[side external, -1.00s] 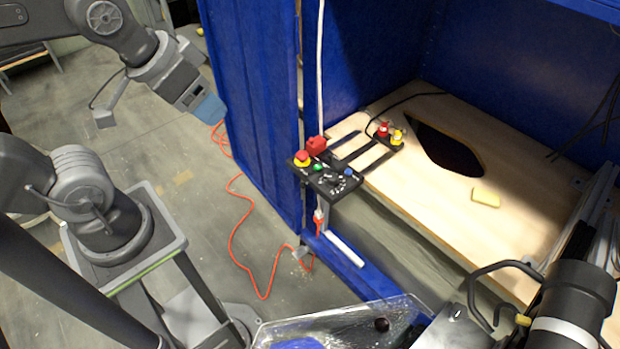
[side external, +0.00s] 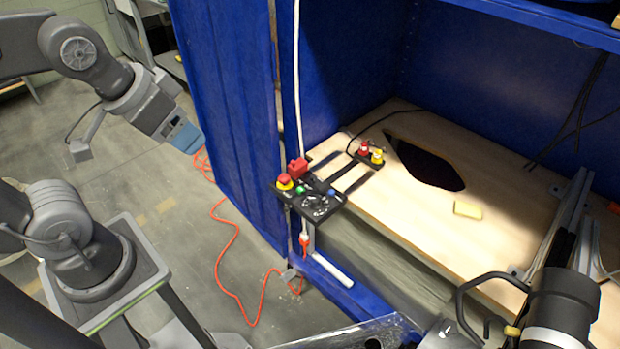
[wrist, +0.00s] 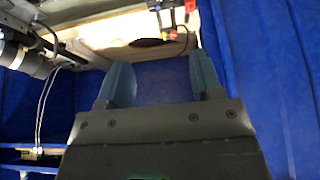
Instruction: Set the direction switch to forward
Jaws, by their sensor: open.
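A small black control panel (side external: 322,208) is mounted at the front left corner of the wooden bench in the side external view. It carries a red-and-yellow button, a red block, green and blue buttons, and a black dial with white marks around it. Which control is the direction switch, and its setting, are too small to tell. My gripper (side external: 187,138) is well to the left of the panel, in front of the blue curtain and apart from everything. In the wrist view my gripper (wrist: 160,78) is open, with nothing between its two blue fingers.
The blue curtain (side external: 225,110) hangs between my gripper and the bench. The wooden bench (side external: 420,225) holds a yellow block (side external: 468,211), red and yellow buttons (side external: 370,150) and a dark cutout. An orange cable (side external: 235,235) lies on the floor. A black cylinder (side external: 562,305) stands at lower right.

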